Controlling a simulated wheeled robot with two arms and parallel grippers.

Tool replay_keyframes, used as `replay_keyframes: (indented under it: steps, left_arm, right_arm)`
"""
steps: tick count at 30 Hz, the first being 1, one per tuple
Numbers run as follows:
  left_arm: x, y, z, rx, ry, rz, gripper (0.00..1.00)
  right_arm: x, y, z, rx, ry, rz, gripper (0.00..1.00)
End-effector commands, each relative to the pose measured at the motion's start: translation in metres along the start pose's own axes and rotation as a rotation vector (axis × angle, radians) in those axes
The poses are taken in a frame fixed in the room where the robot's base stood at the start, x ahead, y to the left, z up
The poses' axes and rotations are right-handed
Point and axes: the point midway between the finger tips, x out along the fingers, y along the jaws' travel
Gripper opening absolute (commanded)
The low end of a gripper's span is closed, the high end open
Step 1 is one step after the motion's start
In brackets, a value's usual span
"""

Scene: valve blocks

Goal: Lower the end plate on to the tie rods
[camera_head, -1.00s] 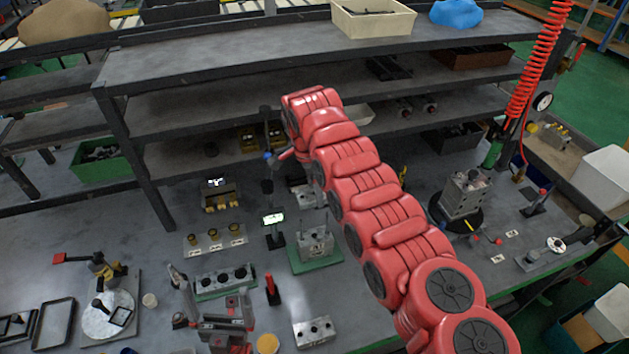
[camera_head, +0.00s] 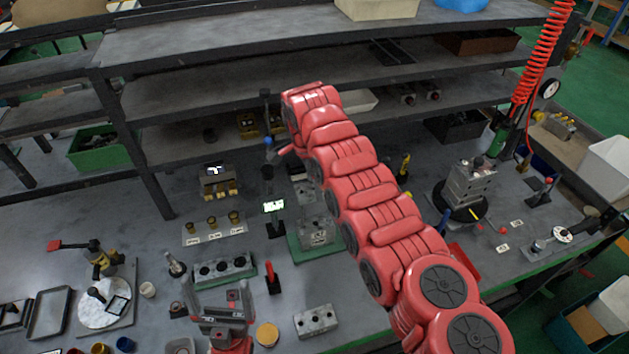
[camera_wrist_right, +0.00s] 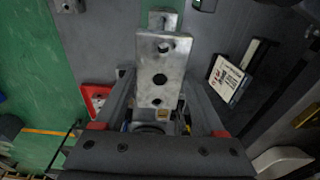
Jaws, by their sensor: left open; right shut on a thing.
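The end plate (camera_wrist_right: 161,70), a light grey metal plate with dark holes, shows in the right wrist view. My right gripper (camera_wrist_right: 162,108) is shut on it, a finger on each side. In the head view my red right arm hides this gripper. A grey valve block (camera_head: 319,232) stands on a green mat (camera_head: 322,251) beside the arm. I cannot make out the tie rods or tell whether the plate touches them. My left gripper (camera_head: 218,293) is open and empty at the bottom of the head view, in front of a block with round holes (camera_head: 222,268).
A dark shelf rack (camera_head: 250,60) spans the back. A red-handled tool (camera_head: 272,279), a loose block (camera_head: 316,321) and an orange-topped cup (camera_head: 267,334) stand near the left gripper.

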Motion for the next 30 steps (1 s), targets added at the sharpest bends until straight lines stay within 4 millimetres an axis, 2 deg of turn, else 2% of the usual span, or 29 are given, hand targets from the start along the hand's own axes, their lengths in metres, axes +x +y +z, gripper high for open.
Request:
replay_keyframes:
  steps: [3, 7, 30]
  left_arm:
    - [-0.009, 0.000, 0.002, 0.000, 0.000, 0.000, 1.00]
    - [-0.012, 0.001, 0.002, 0.000, 0.000, 0.000, 1.00]
    - [-0.016, 0.001, 0.003, 0.000, 0.000, 0.000, 1.00]
  right_arm:
    - [0.015, 0.000, 0.002, -0.001, 0.000, 0.000, 0.00]
    - [0.021, 0.000, 0.003, -0.002, 0.000, 0.000, 0.00]
    - [0.023, 0.000, 0.004, -0.001, 0.000, -0.002, 0.00]
